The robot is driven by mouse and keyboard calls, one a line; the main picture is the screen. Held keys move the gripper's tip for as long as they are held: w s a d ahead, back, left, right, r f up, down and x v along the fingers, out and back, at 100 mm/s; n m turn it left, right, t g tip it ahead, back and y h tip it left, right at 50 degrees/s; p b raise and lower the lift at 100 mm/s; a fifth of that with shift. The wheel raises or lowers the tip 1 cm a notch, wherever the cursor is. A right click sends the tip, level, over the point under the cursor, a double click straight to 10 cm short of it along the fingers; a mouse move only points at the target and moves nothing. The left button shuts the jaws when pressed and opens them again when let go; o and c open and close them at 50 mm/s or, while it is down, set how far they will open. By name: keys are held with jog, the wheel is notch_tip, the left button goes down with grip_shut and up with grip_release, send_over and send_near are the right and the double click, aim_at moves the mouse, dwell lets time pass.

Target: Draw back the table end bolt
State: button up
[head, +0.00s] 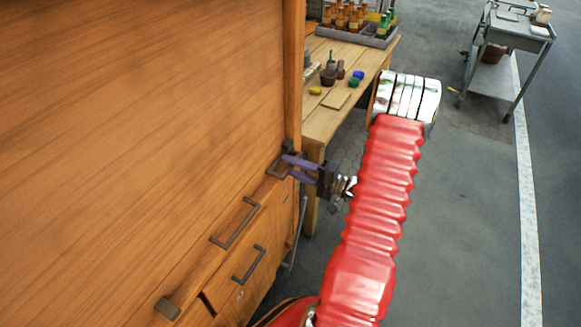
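A large wooden panel (130,130) of a cabinet fills the left side of the head view. A dark metal fitting (289,147), which looks like the end bolt, sits at the panel's far lower corner, beside the wooden table. My gripper (289,166) has purple fingers that reach left to this fitting. The two fingers show a narrow gap between them. Their tips overlap the fitting in the picture, so I cannot tell whether they touch or clasp it. The bolt's exact position is partly hidden by the fingers.
Below the panel are drawers with dark handles (248,266). A similar dark fitting (167,308) sits near the panel's near end. The wooden table (316,122) behind carries bottles in a grey tray (352,35) and small pots. A grey cart (512,30) stands far right; the paving between is clear.

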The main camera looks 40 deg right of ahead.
jog(key=shift+w, duration=0.2)
jog(key=shift+c, duration=0.5)
grip_shut()
jog(key=shift+a+f, duration=0.1)
